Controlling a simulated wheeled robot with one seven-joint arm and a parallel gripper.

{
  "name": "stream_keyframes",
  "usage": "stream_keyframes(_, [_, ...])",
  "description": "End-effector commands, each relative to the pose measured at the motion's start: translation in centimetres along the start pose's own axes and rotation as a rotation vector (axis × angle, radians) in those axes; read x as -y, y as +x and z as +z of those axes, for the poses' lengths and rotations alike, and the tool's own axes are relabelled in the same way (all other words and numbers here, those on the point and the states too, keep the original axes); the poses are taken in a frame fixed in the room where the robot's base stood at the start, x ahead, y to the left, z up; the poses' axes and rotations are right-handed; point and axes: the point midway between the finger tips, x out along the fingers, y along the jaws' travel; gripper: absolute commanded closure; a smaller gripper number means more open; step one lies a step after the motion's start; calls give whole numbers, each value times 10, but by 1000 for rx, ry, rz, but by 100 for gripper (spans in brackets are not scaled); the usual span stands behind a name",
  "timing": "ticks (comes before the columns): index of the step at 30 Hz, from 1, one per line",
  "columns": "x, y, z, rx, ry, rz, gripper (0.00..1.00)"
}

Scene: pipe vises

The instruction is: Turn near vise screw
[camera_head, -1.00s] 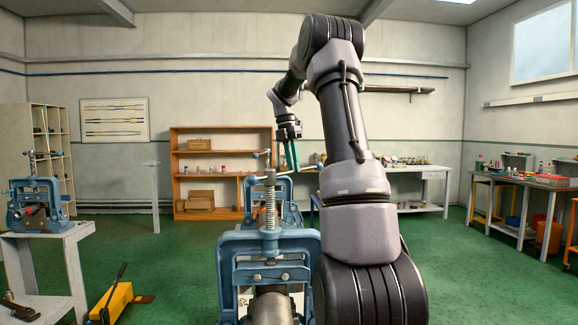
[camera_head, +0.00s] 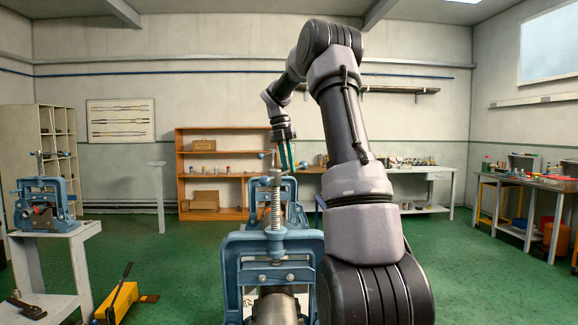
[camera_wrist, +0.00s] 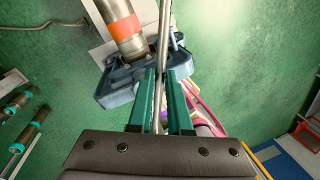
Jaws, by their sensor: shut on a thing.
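The closest vise (camera_head: 270,245) is blue and stands in the foreground, with an upright threaded screw (camera_head: 276,208) and a pipe (camera_head: 276,308) in it. A second blue vise (camera_head: 291,212) is partly hidden behind it. My gripper (camera_head: 286,164) is beyond the closest screw and above the second vise, near a handle's ball end (camera_head: 262,155). In the wrist view, my gripper's green fingers (camera_wrist: 164,82) are shut on a thin metal bar (camera_wrist: 164,35). A blue vise (camera_wrist: 120,85) with a pipe (camera_wrist: 122,28) lies below them. The bar's joint with its screw is hidden.
Another blue vise (camera_head: 43,203) stands on a pale bench (camera_head: 72,240) at left. A yellow tool (camera_head: 118,302) lies on the green floor. An orange shelf (camera_head: 210,180) and a workbench (camera_head: 425,208) line the back.

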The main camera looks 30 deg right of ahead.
Motion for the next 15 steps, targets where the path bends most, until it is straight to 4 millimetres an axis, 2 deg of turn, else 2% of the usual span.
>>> stream_keyframes(2, [-2, 4, -2, -11, -2, -2, 100])
stream_keyframes(3, [-2, 4, -2, -11, -2, -2, 68])
stream_keyframes(4, [-2, 3, -2, -10, -2, -2, 56])
stream_keyframes(5, [-2, 3, -2, -9, -1, -2, 53])
stream_keyframes(15, [0, -1, -1, -4, 0, 0, 53])
